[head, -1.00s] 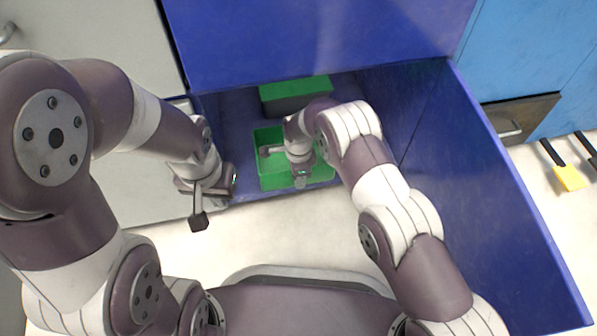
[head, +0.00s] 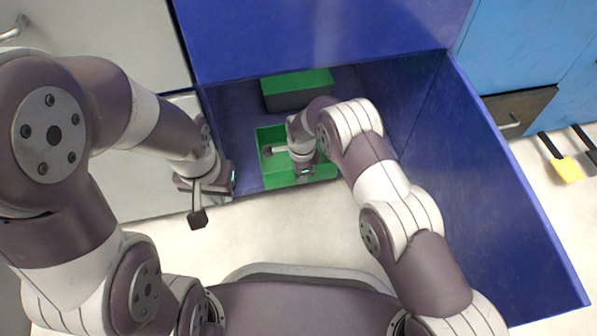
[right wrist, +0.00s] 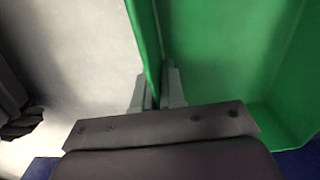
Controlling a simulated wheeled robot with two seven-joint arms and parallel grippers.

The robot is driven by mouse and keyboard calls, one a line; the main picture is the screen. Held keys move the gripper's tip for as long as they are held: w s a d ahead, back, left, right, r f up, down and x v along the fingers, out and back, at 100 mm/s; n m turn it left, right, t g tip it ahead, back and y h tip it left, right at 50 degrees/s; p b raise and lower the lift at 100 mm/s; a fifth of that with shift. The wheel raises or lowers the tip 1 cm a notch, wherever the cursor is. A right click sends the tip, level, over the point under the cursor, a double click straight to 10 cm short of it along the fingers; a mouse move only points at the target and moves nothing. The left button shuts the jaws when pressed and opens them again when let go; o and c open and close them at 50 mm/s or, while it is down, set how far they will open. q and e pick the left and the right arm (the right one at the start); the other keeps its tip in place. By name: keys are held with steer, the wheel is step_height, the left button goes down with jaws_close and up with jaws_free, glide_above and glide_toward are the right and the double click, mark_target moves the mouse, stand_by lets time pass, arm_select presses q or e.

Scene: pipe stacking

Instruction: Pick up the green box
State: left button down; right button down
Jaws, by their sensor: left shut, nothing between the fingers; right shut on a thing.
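An open green box (head: 280,180) sits low inside the blue bin's opening, in the middle of the head view. In the right wrist view the right gripper's fingers (right wrist: 156,90) are shut on the box's thin wall (right wrist: 146,45), one finger on each side. The box's inside (right wrist: 225,55) fills the right of that view. My left gripper (head: 197,219) is shut and empty, left of the box and apart from it.
A second box with a green top and dark front (head: 298,92) lies behind the green box. Tall blue walls (head: 480,190) stand at the back and right. Pale floor (head: 290,230) is clear in front. Yellow-headed tools (head: 567,169) lie at far right.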

arm_select(q)
steer(key=shift+s+a+r, duration=0.15)
steer(key=shift+s, duration=0.2)
arm_select(e)
steer(key=shift+s, duration=0.3)
steer(key=c, duration=1.1)
jaws_free()
arm_select(q)
step_height(320, 180, up, 7)
steer(key=p, duration=0.7)
arm_select(e)
step_height(320, 180, up, 12)
steer(key=shift+c, duration=0.5)
